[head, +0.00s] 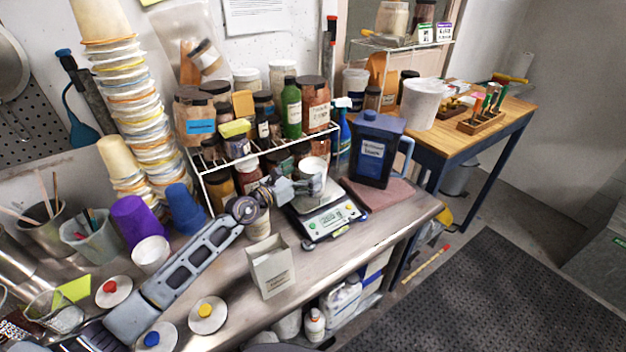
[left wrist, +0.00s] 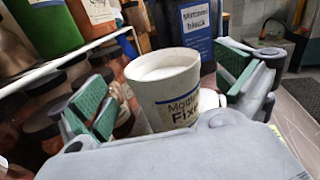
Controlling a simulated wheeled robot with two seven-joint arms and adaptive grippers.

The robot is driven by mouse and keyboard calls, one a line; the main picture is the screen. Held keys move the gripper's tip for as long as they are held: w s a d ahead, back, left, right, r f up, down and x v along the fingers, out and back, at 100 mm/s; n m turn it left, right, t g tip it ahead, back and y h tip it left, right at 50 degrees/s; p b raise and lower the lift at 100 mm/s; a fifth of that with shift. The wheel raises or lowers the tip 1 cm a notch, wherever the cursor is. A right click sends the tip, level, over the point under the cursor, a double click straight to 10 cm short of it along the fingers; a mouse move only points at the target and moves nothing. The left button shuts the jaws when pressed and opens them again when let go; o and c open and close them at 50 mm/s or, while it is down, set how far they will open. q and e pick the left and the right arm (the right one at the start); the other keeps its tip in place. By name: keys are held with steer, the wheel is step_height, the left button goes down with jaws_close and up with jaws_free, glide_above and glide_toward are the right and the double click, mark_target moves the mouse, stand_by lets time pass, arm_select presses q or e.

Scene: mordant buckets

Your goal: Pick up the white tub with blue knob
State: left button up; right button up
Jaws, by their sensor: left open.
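A white tub (head: 313,168) with a printed label and a thin blue line is near the scale. It shows large in the left wrist view (left wrist: 168,88), upright, with no knob on its top. My left gripper (head: 302,187) is open around it, with green-padded fingers on either side in the left wrist view (left wrist: 170,98). I cannot tell whether the fingers touch it. A round white piece with a blue knob (head: 152,338) lies at the bench's lower left, far from the gripper. My right gripper is not in view.
A digital scale (head: 328,215) sits below the gripper. A wire rack of jars (head: 265,150) stands behind, and a dark blue jug (head: 375,150) to the right. A paper bag (head: 270,268) stands in front. White pieces with red (head: 113,290) and yellow (head: 207,313) knobs lie left.

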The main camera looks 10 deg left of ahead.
mark_target(321, 162)
arm_select(q)
steer(key=shift+x, duration=0.95)
steer(key=shift+w+d, duration=0.4)
steer(key=shift+d, duration=0.05)
steer(key=shift+w+d, duration=0.15)
steer(key=shift+w, duration=0.1)
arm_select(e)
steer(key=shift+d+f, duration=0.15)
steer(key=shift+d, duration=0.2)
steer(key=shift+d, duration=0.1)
arm_select(q)
steer(key=shift+c, duration=0.4)
steer(key=shift+r, duration=0.1)
steer(key=c, duration=1.3)
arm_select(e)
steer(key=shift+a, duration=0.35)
arm_select(q)
steer(key=shift+r, duration=0.15)
